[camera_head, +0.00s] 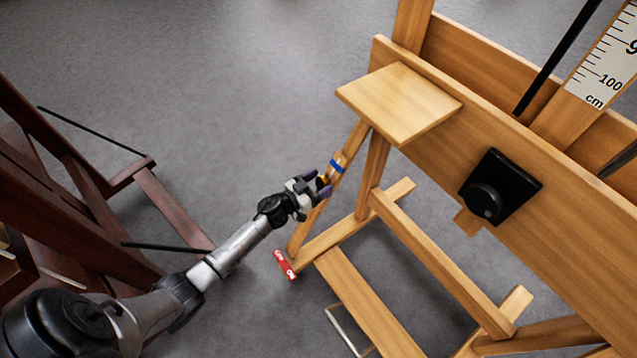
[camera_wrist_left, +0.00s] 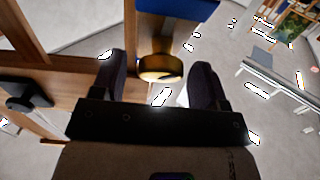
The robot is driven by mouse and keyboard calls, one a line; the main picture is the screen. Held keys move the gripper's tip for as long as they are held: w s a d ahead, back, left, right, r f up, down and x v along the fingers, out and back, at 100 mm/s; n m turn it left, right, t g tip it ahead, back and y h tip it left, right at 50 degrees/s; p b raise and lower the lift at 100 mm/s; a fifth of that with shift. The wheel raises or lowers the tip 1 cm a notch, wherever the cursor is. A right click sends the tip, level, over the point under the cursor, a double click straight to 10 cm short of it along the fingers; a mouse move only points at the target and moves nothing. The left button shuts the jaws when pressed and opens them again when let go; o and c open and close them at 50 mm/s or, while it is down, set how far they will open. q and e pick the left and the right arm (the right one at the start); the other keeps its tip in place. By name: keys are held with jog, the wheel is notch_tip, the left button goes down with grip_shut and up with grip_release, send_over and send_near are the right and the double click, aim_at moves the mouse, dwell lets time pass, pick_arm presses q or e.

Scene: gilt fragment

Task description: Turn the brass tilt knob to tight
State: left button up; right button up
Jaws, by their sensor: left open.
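The brass tilt knob (camera_wrist_left: 160,68) sits on a slanted wooden leg of the light wooden easel (camera_head: 430,210). In the head view the knob (camera_head: 323,182) shows only as a small gold spot, mostly hidden by my gripper. My left gripper (camera_head: 316,187) is open at the knob. In the left wrist view its two dark fingers (camera_wrist_left: 158,72) stand on either side of the knob, with a gap visible on both sides. I cannot tell how far the knob is turned. My right gripper is not in view.
A blue band (camera_head: 337,166) wraps the leg above the knob. A black knob on a black plate (camera_head: 502,187) sits on the easel's board. A red label (camera_head: 285,265) is near the leg's foot. A dark wooden frame (camera_head: 90,190) stands at left. Grey floor lies between.

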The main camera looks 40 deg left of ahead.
pick_arm(q)
jog(key=c, duration=0.9)
